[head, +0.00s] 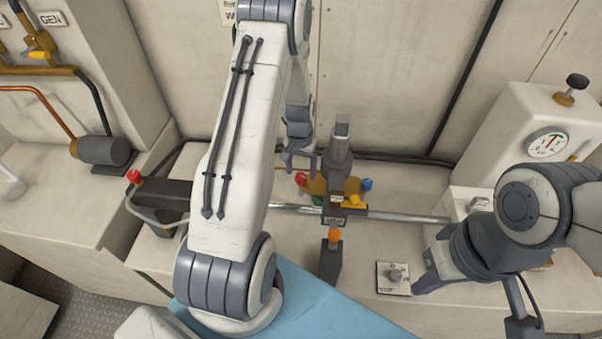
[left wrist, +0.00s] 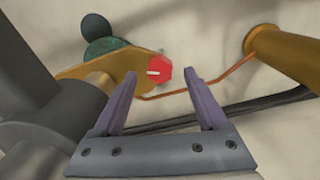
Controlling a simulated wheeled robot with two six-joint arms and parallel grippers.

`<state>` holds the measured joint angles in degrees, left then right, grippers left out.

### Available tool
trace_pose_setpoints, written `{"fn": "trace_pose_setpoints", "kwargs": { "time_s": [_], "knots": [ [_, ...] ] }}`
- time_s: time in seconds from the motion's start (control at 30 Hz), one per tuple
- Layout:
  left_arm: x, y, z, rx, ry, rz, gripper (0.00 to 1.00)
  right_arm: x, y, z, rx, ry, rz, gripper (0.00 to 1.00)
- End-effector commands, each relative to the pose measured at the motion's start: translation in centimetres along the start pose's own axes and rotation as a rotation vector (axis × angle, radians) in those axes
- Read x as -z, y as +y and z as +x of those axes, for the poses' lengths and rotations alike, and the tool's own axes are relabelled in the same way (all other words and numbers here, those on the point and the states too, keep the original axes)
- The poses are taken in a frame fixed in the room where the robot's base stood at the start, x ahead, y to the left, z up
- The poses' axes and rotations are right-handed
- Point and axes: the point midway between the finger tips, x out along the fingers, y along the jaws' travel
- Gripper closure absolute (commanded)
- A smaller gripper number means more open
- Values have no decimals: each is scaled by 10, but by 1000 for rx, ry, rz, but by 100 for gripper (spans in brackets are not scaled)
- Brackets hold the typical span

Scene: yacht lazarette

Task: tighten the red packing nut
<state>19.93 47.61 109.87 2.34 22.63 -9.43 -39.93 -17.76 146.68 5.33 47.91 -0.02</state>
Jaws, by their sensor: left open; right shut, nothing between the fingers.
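The red packing nut (left wrist: 159,72) has a white mark on its face and sits at the end of a brass-yellow fitting (left wrist: 110,66). In the head view the small red nut (head: 300,178) is at the left end of the fitting, beside a grey upright post. My left gripper (left wrist: 160,82) is open and empty, and the nut appears between its purple fingertips, seemingly just beyond them. In the head view my left gripper (head: 298,160) is just above the nut, partly hidden by my arm. My right gripper (head: 420,286) is shut and empty at the lower right, by a small square plate.
A blue knob (head: 367,184) is on the fitting's right side. A steel bar (head: 405,216) crosses the bench. An orange-topped post (head: 332,255) stands in front. The square plate (head: 393,278) carries a knob. A gauge box (head: 545,130) stands right. A copper line (left wrist: 215,82) runs behind my left fingers.

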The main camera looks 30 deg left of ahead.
Motion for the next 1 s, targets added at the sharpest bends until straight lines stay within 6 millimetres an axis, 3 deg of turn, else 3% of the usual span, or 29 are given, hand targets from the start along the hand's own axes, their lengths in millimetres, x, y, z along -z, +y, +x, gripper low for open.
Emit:
{"fn": "trace_pose_setpoints", "kwargs": {
  "time_s": [0.2, 0.43, 1.0],
  "knots": [
    [2, 0, -45, 1, 7, -1, 24, 0, 1, 8, 0, 0, 0, 100],
    [1, 0, -79, 1, 5, -1, 24, -1, 1, 12, 0, 0, 0, 100],
    [0, 0, -87, 0, 1, 0, 24, -1, 1, 12, 0, 0, 0, 100]
  ]
}}
